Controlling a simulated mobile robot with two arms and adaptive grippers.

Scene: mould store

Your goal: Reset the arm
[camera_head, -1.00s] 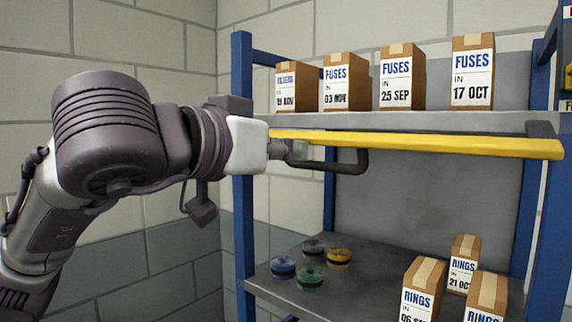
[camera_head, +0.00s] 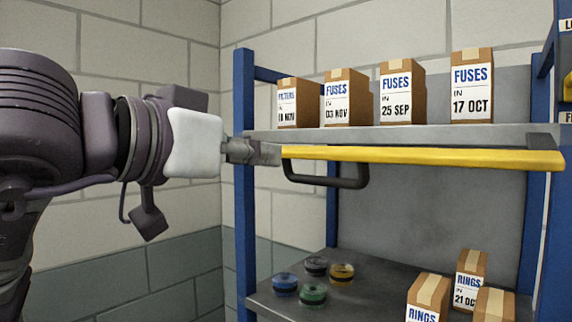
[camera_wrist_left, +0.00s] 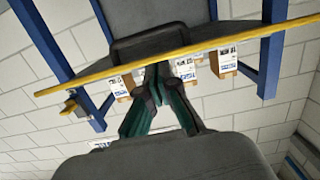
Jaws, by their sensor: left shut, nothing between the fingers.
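My left gripper (camera_head: 266,153) comes in from the left and points right, in front of the rack's left post. It is shut, with nothing held. Its tip overlaps the left end of the yellow bar (camera_head: 430,156) along the upper shelf's front; I cannot tell from this view whether they touch. A dark handle loop (camera_head: 326,184) hangs below the bar, just right of the tip. In the left wrist view the shut fingers (camera_wrist_left: 152,78) point toward the yellow bar (camera_wrist_left: 225,42) and the handle loop (camera_wrist_left: 112,48). My right gripper is not in view.
Fuse boxes (camera_head: 402,93) and a filters box (camera_head: 292,103) stand on the upper shelf (camera_head: 440,134). The lower shelf (camera_head: 375,296) holds several small round coils (camera_head: 313,294) and rings boxes (camera_head: 428,298). A blue post (camera_head: 244,220) stands behind the gripper. Open space lies left, before the block wall.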

